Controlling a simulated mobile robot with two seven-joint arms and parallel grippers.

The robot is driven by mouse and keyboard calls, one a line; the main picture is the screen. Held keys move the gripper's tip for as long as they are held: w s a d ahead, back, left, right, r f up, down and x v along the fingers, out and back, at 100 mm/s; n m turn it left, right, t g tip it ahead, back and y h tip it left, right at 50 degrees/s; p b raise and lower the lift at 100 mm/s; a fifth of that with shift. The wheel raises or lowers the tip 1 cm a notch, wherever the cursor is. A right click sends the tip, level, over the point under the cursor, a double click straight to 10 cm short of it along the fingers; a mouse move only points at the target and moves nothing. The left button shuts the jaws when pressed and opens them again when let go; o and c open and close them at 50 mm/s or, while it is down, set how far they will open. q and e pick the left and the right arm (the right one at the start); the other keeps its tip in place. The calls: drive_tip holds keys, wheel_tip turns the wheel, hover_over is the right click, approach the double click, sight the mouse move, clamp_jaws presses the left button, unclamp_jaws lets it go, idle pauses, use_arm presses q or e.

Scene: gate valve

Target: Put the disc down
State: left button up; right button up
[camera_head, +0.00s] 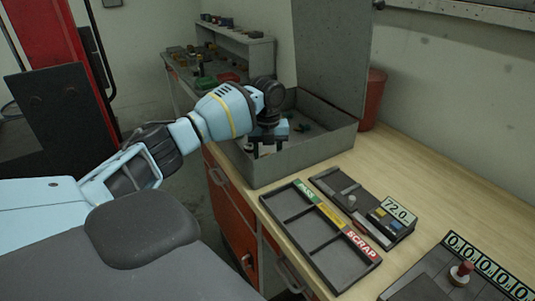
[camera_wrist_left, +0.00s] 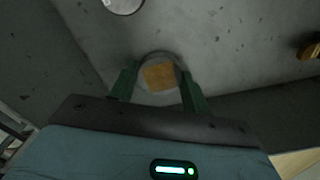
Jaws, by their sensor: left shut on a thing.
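My left gripper (camera_head: 264,150) reaches down into the open grey metal box (camera_head: 310,155) on the bench. In the left wrist view its green fingers (camera_wrist_left: 158,88) are shut on a round grey disc (camera_wrist_left: 145,97) with an orange-yellow square patch on its face. The disc is over the box's grey floor; I cannot tell whether it touches it. In the head view the disc is not clearly visible. My right gripper is not in view.
A pale round piece (camera_wrist_left: 122,4) and a brass-coloured piece (camera_wrist_left: 310,48) lie in the box. A sorting tray (camera_head: 309,242) labelled PASS and SCRAP, a gauge reading 72.0 (camera_head: 397,211) and a counter panel (camera_head: 455,275) stand on the bench. A red bin (camera_head: 373,98) is behind.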

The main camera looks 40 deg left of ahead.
use_arm(q)
drive_tip(key=shift+f, duration=0.2)
drive_tip(key=o, duration=1.2)
drive_tip(key=shift+r, duration=0.15)
wheel_tip(320, 180, up, 12)
drive_tip(key=shift+r, duration=0.1)
